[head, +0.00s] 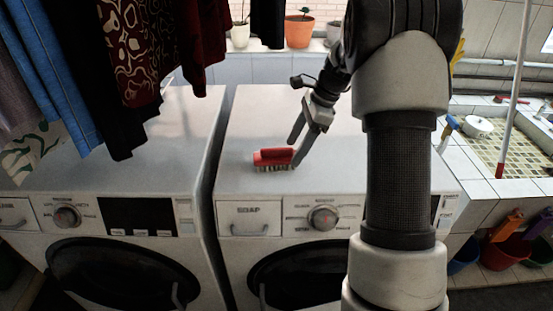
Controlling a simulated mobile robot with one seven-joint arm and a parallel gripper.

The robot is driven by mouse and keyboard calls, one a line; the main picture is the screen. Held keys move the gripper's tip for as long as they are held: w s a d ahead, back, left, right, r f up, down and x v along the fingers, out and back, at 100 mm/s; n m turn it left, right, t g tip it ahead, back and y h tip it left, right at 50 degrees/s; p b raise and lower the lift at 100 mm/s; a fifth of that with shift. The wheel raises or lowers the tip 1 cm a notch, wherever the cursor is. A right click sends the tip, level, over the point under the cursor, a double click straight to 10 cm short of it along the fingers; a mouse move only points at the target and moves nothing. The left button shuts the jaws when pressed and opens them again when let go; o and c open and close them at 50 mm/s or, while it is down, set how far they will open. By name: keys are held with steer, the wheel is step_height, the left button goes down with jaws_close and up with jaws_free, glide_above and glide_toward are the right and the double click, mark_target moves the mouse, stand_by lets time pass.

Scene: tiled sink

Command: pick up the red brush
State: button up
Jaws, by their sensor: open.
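The red brush (272,157) lies on top of the right washing machine (256,113), near its front edge. Its red back faces up and its pale bristles face down. My gripper (298,148) is open, with its fingers pointing down toward the brush. One finger is at the brush's right end and the other shows above and behind it. I cannot tell whether either finger touches the brush. My arm comes down from the upper right and hides part of the machine's right side.
A second washing machine (150,125) stands to the left, across a narrow gap. Dark clothes (140,50) hang over it. An orange plant pot (298,31) stands on the sill behind. A tiled sink (500,140) and several buckets are at the right. The machine top around the brush is clear.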

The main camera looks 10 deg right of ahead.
mark_target(278, 148)
steer(key=a, duration=0.3)
steer(key=a+f, duration=0.1)
steer(key=a, duration=0.1)
steer(key=shift+w+a, duration=0.15)
steer(key=shift+w, duration=0.1)
steer(key=shift+f, duration=0.3)
stand_by(0.4)
steer(key=c, duration=1.2)
steer(key=shift+c, duration=0.2)
steer(key=shift+r, duration=0.1)
